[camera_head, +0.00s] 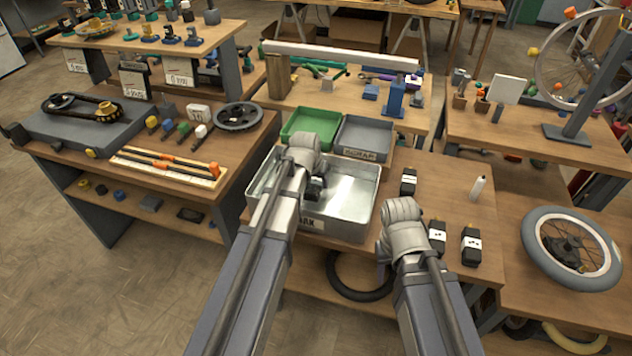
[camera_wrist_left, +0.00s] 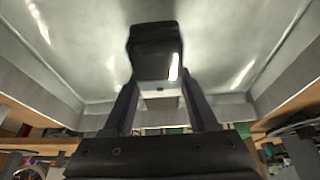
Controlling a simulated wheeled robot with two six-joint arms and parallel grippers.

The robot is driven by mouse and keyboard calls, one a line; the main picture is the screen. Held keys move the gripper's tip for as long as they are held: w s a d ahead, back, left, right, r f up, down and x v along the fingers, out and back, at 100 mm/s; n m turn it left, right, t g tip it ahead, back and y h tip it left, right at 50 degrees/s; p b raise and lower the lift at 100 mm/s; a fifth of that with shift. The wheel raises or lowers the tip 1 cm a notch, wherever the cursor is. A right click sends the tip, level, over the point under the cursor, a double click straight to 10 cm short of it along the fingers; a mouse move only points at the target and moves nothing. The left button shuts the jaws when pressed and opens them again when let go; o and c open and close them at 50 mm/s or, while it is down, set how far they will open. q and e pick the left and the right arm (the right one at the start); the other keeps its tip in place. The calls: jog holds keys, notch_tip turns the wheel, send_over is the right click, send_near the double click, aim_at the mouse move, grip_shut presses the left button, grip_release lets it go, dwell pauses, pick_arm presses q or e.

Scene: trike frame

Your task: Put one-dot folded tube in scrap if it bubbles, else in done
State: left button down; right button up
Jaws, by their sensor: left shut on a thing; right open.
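My left gripper (camera_head: 314,182) is shut on a black folded tube (camera_wrist_left: 155,48), held inside the metal tank (camera_head: 352,227). In the left wrist view the tube's dark end sticks out beyond the fingers, over the tank's shiny floor; its dot marks are hidden. I cannot make out any bubbles. My right gripper (camera_head: 403,214) is open and empty beside the tank's right side, its fingers largely hidden by the wrist. Black folded tubes with white dotted bands stand on the bench: one at the back (camera_head: 408,181), two at the front (camera_head: 437,235) (camera_head: 470,246).
A green tray (camera_head: 296,119) and a grey tray (camera_head: 378,130) labelled SCRAP stand behind the tank. A white bottle (camera_head: 478,188) stands at the right of the bench. A spoked wheel (camera_head: 527,238) lies on the right bench. Some bench top right of the tank is clear.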

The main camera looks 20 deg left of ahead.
aim_at(316, 179)
pick_arm(q)
jog(key=shift+r+p, duration=2.85)
jog(key=shift+r, duration=0.6)
jog(key=shift+f, duration=0.1)
